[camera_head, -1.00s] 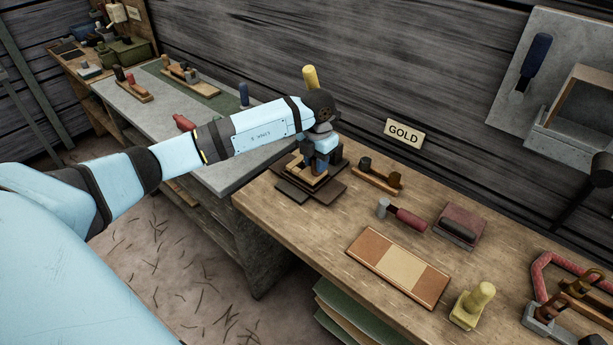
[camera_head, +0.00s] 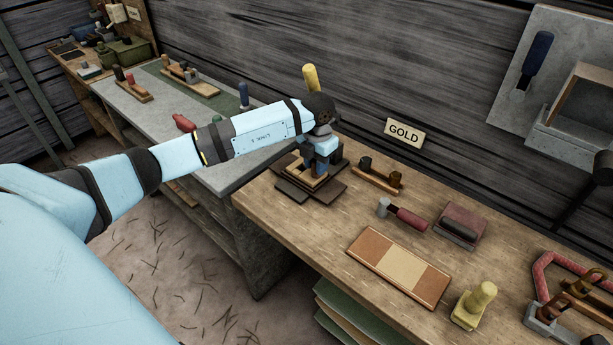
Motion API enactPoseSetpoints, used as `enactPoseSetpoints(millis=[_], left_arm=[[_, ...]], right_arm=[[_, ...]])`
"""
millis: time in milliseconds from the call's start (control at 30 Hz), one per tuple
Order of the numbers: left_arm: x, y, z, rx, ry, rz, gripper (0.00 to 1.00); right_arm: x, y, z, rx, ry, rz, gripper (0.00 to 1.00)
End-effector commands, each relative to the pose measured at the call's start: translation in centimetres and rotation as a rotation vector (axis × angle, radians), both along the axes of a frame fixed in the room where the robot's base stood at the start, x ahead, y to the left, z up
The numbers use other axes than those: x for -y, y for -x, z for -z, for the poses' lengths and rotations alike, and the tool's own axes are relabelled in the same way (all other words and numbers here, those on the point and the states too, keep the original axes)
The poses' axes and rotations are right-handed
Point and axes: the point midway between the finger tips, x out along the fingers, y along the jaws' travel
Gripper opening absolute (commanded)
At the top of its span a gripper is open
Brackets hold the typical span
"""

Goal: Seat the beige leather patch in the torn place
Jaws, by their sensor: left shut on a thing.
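My left gripper (camera_head: 318,170) points down at the far left end of the wooden bench. It is shut on a small beige piece (camera_head: 309,179), which appears to be the beige leather patch. The piece is low over the dark brown leather (camera_head: 331,191), which lies on the bench in several flat parts. The fingers and the patch cover the torn place, so I cannot tell whether the patch lies in it or just above it. My right gripper is not in view.
A wooden holder (camera_head: 378,176) stands close right of the gripper. A "GOLD" sign (camera_head: 404,133) hangs behind. A grey table (camera_head: 215,160) is left.

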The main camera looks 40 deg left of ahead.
Motion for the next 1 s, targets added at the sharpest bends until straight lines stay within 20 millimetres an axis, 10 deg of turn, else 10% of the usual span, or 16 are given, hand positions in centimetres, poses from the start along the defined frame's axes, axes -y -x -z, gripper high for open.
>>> enactPoseSetpoints(millis=[767, 800, 900, 1000], left_arm=[[0.0, 0.0, 0.79, 0.0, 0.0, 0.0, 0.0], [0.0, 0.01, 0.8, 0.0, 0.0, 0.0, 0.33], [0.0, 0.01, 0.8, 0.0, 0.0, 0.0, 0.56], [0.0, 0.0, 0.78, 0.0, 0.0, 0.0, 0.58]], right_arm=[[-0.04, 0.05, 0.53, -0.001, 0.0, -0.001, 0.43], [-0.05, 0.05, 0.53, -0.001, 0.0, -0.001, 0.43], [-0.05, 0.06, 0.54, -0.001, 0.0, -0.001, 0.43], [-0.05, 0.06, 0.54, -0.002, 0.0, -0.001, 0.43]])
